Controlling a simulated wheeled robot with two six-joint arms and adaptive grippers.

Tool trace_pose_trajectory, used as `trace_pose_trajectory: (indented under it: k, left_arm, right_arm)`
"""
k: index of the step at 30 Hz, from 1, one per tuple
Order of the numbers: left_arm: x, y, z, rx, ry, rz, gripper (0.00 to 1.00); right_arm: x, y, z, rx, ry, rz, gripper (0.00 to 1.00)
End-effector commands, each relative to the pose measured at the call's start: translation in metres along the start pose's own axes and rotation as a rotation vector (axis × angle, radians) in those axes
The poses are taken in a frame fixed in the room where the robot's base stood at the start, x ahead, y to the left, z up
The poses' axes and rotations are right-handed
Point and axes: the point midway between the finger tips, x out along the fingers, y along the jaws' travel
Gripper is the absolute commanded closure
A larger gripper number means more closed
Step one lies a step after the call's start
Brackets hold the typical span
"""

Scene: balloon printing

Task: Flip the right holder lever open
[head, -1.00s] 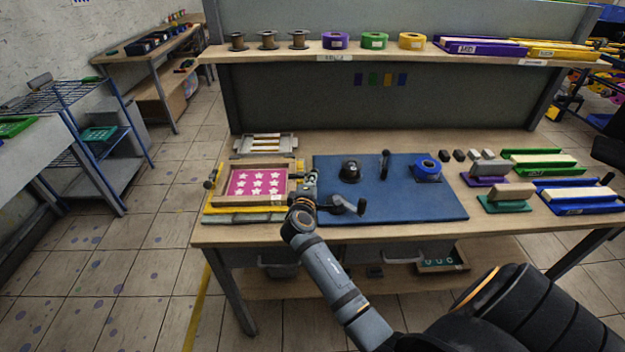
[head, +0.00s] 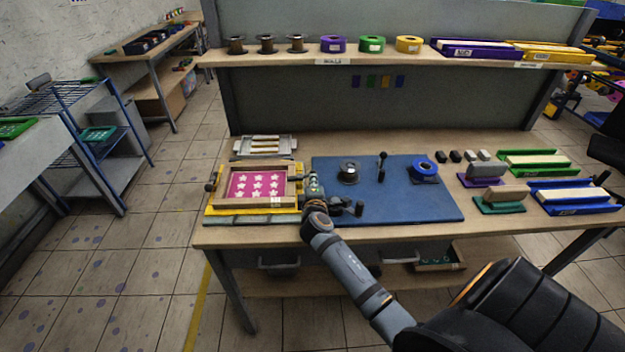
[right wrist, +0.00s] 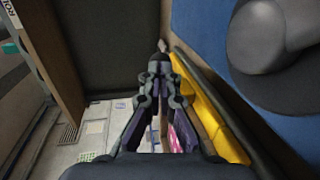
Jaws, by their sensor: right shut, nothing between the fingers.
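The printing frame is a wooden frame (head: 241,208) around a pink screen (head: 257,185) with white stars, on a yellow base. A dark knobbed holder (head: 210,187) sits at its left side. My right gripper (head: 313,184) is at the frame's right side and covers the right holder and its lever there. In the right wrist view its fingers (right wrist: 160,72) are shut, close to the yellow edge (right wrist: 208,105). A small dark tip shows at the finger ends; I cannot tell whether it is the lever. My left gripper is out of view.
Trays and squeegees stand further right. A grey rack (head: 264,145) is behind the frame.

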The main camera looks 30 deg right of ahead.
Motion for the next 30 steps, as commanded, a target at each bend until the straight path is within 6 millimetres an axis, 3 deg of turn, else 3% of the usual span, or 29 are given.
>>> trace_pose_trajectory:
  k: [8, 30]
  left_arm:
    - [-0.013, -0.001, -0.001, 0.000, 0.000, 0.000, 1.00]
    - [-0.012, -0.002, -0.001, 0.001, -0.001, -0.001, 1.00]
  right_arm:
    - [0.007, 0.003, 0.005, -0.019, 0.088, -0.001, 1.00]
    - [0.018, 0.003, 0.010, -0.017, 0.086, -0.001, 1.00]
